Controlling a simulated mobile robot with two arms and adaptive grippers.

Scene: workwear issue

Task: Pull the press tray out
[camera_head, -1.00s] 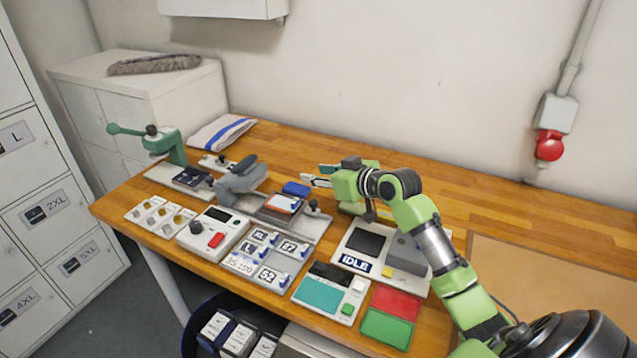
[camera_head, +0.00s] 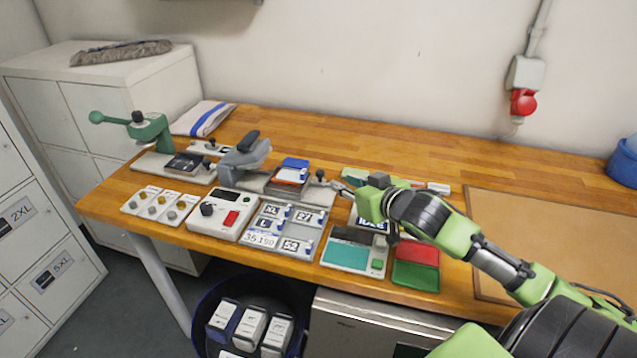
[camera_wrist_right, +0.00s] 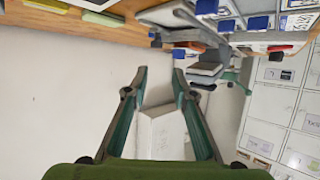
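A grey press (camera_head: 244,158) stands mid-bench. To its right is a grey tray-like base (camera_head: 313,194) with a dark-topped knob (camera_head: 320,175) at its right end. An orange-edged pad (camera_head: 288,177) and a blue block (camera_head: 295,163) sit on it. A green lever press (camera_head: 150,128) with a dark plate stands farther left; which one the tray belongs to is not certain. My right gripper (camera_head: 346,182) is just right of the knob; contact cannot be told. In the right wrist view its fingers (camera_wrist_right: 160,78) are apart with nothing between them. My left gripper is out of view.
A control box (camera_head: 222,213), number tiles (camera_head: 275,228) and a teal-screened device (camera_head: 350,250) line the front. My right arm partly covers the IDLE display (camera_head: 370,226). A red and green pad (camera_head: 417,266) lies beside it.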

